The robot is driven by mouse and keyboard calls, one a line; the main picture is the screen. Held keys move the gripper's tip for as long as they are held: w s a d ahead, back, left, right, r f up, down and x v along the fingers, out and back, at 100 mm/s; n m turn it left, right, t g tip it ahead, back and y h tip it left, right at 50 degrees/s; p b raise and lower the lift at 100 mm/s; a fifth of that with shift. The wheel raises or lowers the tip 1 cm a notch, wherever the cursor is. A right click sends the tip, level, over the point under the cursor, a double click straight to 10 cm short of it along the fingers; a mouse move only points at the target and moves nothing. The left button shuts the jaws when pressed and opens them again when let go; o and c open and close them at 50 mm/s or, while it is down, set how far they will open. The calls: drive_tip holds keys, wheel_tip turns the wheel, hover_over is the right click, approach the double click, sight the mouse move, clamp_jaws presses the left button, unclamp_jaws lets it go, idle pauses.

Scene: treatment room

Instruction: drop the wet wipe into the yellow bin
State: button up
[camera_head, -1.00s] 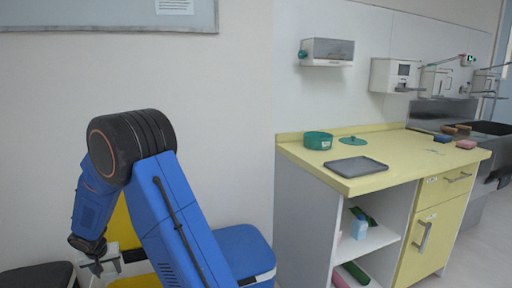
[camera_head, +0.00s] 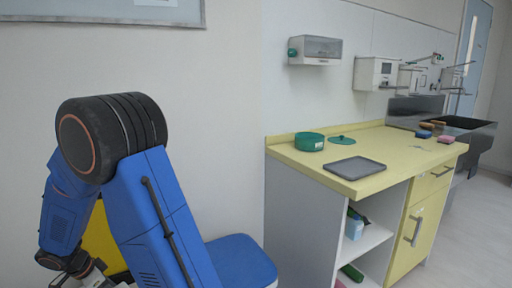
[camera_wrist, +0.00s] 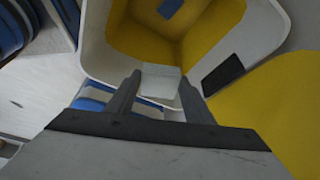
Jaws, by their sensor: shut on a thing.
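The wet wipe (camera_wrist: 161,80) is a small whitish square between the fingertips of my gripper (camera_wrist: 160,97) in the wrist view. My gripper is shut on it. The yellow bin (camera_wrist: 222,40) has a pale rim and a yellow inside; its opening is ahead of the fingertips. The wipe overlaps the near edge of the opening in this view, and its height above the rim is hard to tell. In the head view the bin (camera_head: 97,243) is mostly hidden behind my blue arm. My gripper (camera_head: 95,279) is partly cut off at the lower left there.
A small blue piece (camera_wrist: 170,8) shows inside the bin. A yellow-topped counter (camera_head: 290,150) stands to the right, with a grey tray (camera_head: 355,168) and a green round container (camera_head: 309,142). A wall dispenser (camera_head: 316,50) hangs above. Floor is clear at the far right.

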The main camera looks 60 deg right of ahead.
drive_tip(key=shift+f, duration=2.7)
drive_tip(key=o, duration=1)
drive_tip(key=v, duration=1.7)
drive_tip(key=shift+r, duration=0.2)
